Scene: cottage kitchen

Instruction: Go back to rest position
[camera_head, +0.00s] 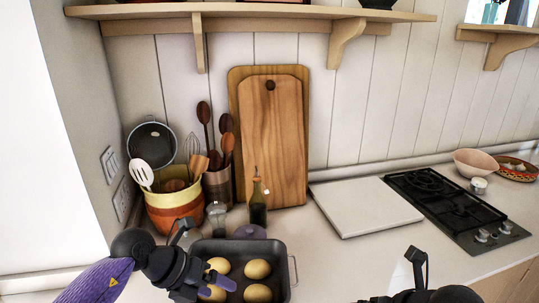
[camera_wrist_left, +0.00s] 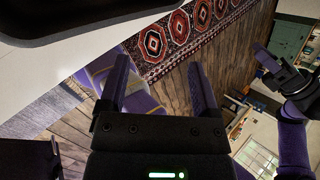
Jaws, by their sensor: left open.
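My left gripper (camera_head: 192,288) is at the bottom of the head view, in front of the left part of a dark pan (camera_head: 291,262). In the left wrist view its two purple fingers (camera_wrist_left: 160,84) are wide apart with nothing between them. The pan holds several round yellow-brown items (camera_head: 257,269). My right arm's black end (camera_head: 425,290) shows at the bottom right of the head view, cut off by the frame edge. My right arm also shows at the right of the wrist view (camera_wrist_left: 292,95), but its jaw opening is unclear.
Behind the pan stand a dark bottle (camera_head: 258,213), a glass shaker (camera_head: 216,215), a striped utensil pot (camera_head: 172,208) and wooden boards (camera_head: 275,140). A white slab (camera_head: 365,206) and black hob (camera_head: 455,212) lie to the right. The front counter between pan and right arm is clear.

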